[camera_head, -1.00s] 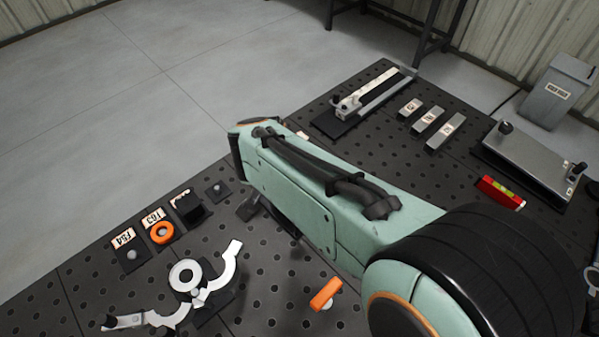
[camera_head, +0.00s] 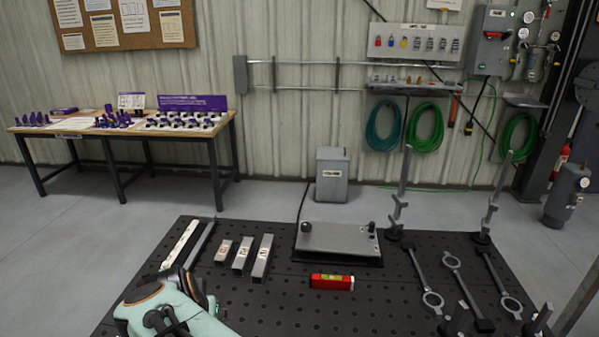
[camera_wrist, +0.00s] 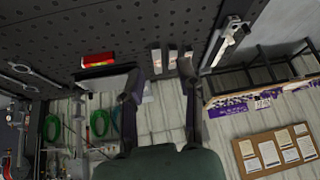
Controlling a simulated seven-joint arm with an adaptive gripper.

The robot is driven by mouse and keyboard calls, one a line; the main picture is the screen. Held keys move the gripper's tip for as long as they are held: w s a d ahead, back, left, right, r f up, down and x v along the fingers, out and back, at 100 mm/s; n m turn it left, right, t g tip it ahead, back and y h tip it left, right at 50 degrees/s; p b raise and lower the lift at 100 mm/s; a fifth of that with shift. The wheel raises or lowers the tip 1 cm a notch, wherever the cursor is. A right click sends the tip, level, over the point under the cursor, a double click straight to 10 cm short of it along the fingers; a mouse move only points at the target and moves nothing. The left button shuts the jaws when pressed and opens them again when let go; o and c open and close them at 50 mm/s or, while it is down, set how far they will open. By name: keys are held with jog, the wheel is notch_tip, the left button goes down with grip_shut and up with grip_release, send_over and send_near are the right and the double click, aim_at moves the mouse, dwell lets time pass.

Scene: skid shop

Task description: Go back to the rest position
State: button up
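My gripper (camera_wrist: 160,95) shows in the wrist view with its two dark fingers spread apart and nothing between them. It is raised, and the wrist picture is upside down, with the table at the top and the wall below. In the head view my green arm (camera_head: 165,310) is at the bottom left, over the front left part of the black perforated table (camera_head: 385,310); the fingers are not visible there.
On the table are several grey blocks (camera_head: 242,254), a red level (camera_head: 332,281), a metal plate with knobs (camera_head: 338,240), a long slide fixture (camera_head: 180,245) and ring-ended rods (camera_head: 466,292). A grey bin (camera_head: 332,178) stands behind. A wooden table (camera_head: 160,135) stands back left.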

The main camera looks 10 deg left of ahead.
jog(key=s+d+r+m+h, duration=0.1)
jog(key=d+r+m, duration=0.1)
jog(key=d, duration=0.9)
jog(key=s+d+r+m+h, duration=0.1)
jog(key=d+m, duration=0.1)
jog(key=d, duration=1)
jog(key=s+d+f+n+g, duration=0.1)
jog(key=s+f+g, duration=0.2)
jog(key=s, duration=0.5)
jog(key=s+d+f+n+g+y, duration=0.1)
jog(key=s+d+f+n+g, duration=0.1)
jog(key=s, duration=0.7)
notch_tip(320, 180, down, 2)
jog(key=shift+f+g, duration=0.15)
jog(key=shift+g, duration=0.55)
